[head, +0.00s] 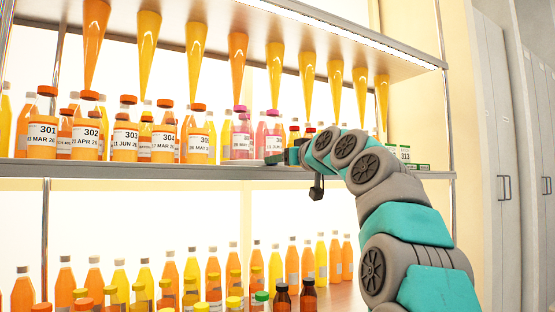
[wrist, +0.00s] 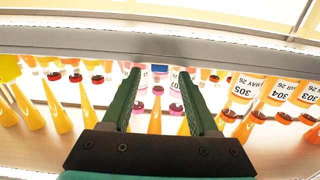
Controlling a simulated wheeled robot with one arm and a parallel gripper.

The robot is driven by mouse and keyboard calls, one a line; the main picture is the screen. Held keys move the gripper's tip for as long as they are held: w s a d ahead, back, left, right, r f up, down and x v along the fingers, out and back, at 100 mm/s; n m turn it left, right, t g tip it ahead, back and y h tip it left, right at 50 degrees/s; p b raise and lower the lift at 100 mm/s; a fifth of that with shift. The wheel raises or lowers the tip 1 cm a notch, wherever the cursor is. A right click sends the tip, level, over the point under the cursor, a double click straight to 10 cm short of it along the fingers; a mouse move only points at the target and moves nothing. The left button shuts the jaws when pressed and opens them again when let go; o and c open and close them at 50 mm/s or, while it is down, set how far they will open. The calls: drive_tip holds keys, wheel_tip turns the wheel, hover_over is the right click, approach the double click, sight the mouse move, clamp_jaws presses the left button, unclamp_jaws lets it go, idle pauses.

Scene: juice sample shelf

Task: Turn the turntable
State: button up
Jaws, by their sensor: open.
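Nothing is clearly held; a small blue patch (wrist: 160,67) and pale pink labelled bottles (wrist: 146,82) show between and beside the fingertips. In the head view my gripper (head: 276,158) is at the middle shelf's front edge, by the pink bottles (head: 241,138), partly hidden by my arm. The wrist view shows the bottles upside down.
Labelled orange bottles, such as 301 (head: 42,138) and 304 (head: 163,143), line the middle shelf (head: 120,170) left of my gripper. Orange and yellow cones (head: 196,52) hang point down from the upper shelf. More bottles (head: 292,262) fill the lower shelf. Grey cabinets (head: 499,150) stand right.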

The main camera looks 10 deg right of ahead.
drive_tip(key=shift+x, duration=1.2)
drive_tip(key=shift+c, duration=0.2)
clamp_jaws()
idle(0.4)
